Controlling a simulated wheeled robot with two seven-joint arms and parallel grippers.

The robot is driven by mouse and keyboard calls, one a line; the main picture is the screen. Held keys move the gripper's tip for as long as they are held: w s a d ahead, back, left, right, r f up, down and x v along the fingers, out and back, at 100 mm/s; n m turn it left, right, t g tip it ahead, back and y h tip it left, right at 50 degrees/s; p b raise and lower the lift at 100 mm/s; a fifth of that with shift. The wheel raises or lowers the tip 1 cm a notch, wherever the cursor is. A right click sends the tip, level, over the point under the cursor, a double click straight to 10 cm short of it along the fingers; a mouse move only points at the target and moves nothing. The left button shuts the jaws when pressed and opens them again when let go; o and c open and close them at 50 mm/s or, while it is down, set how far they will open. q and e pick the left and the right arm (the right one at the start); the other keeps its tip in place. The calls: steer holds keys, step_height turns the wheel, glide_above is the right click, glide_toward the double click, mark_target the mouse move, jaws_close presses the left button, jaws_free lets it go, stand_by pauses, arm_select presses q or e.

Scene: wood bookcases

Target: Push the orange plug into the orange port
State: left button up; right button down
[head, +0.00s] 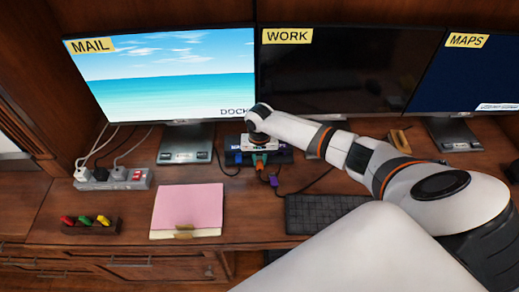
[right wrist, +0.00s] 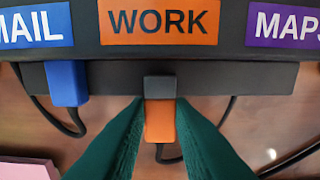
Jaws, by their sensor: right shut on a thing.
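My right gripper (head: 259,161) reaches down at the front of the dock (head: 234,158). In the right wrist view its two dark green fingers (right wrist: 159,135) are shut on the orange plug (right wrist: 160,121). The plug's grey tip (right wrist: 160,88) points at the dock's dark front face (right wrist: 225,78), below the orange WORK label (right wrist: 160,20). The tip overlaps the front face and still shows; I cannot tell whether it touches. The orange port itself is hidden behind it. My left gripper is out of view.
A blue plug (right wrist: 66,83) sits at the dock under MAIL. A purple plug (head: 274,181) lies on the desk near the keyboard (head: 325,213). Pink paper (head: 188,207), a power strip (head: 112,180) and a dark holder (head: 91,226) lie to the left. Monitors stand behind.

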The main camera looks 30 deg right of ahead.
steer(key=shift+w+d+b, duration=0.35)
steer(key=shift+w+d, duration=0.05)
steer(key=shift+w, duration=0.25)
steer(key=shift+w+d+b, duration=0.3)
steer(key=shift+w+d, duration=0.05)
steer(key=shift+w, duration=0.3)
steer(key=c, duration=1.2)
jaws_free()
steer(key=shift+r, duration=0.1)
steer(key=shift+d, duration=0.15)
steer(key=shift+r, duration=0.55)
steer(key=r, duration=1.1)
steer(key=shift+a+b, duration=0.3)
steer(key=shift+b, duration=0.1)
steer(key=shift+f, duration=0.15)
